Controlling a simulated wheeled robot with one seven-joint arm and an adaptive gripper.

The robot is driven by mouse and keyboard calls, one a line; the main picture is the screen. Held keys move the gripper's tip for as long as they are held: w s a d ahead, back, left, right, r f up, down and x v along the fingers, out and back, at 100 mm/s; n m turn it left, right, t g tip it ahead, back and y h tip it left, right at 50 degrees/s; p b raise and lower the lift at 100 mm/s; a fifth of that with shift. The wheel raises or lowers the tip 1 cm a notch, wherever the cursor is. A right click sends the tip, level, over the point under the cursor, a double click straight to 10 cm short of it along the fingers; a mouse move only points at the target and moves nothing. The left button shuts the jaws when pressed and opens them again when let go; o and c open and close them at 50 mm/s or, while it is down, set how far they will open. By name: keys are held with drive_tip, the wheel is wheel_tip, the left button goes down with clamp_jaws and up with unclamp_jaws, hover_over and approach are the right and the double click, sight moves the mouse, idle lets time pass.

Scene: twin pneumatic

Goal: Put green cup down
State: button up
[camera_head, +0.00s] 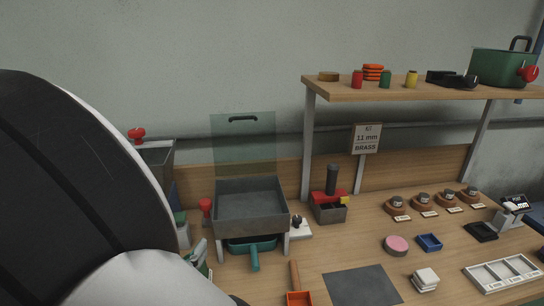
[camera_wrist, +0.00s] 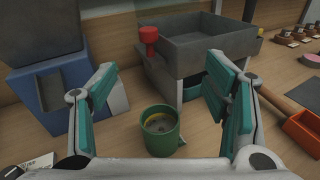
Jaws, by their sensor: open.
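The green cup (camera_wrist: 160,134) stands upright on the wooden table in the wrist view. A yellowish ring and dark contents show inside it. My gripper (camera_wrist: 160,85) is open, its two teal-padded fingers apart on either side above the cup, and nothing shows between the pads. In the head view my own arm fills the left side and hides most of the cup's area. Part of my gripper (camera_head: 199,256) shows at the arm's edge there.
A grey tray on legs (camera_head: 250,212) stands behind the cup, with a red knob (camera_wrist: 149,40) beside it. A blue box (camera_wrist: 45,98) stands to the left. An orange scoop (camera_wrist: 302,130) lies to the right. A shelf (camera_head: 420,93) stands at the back right.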

drive_tip(key=shift+n+t, duration=0.6)
drive_tip(key=shift+n, duration=0.1)
drive_tip(key=s+f, duration=0.1)
drive_tip(key=f, duration=0.2)
drive_tip(key=s+f, duration=0.1)
drive_tip(key=f, duration=0.2)
drive_tip(key=s+a+f+b, duration=0.1)
drive_tip(key=f, duration=0.3)
drive_tip(key=shift+s, duration=0.2)
drive_tip(key=shift+w+f, duration=0.15)
drive_tip(key=shift+f, duration=0.25)
drive_tip(key=w, duration=0.4)
drive_tip(key=w+d, duration=0.1)
drive_tip(key=w, duration=0.2)
drive_tip(key=shift+w+d+r, duration=0.1)
drive_tip(key=shift+r, duration=0.05)
drive_tip(key=c, duration=1.4)
drive_tip(key=shift+c, duration=0.2)
drive_tip(key=shift+r, duration=0.1)
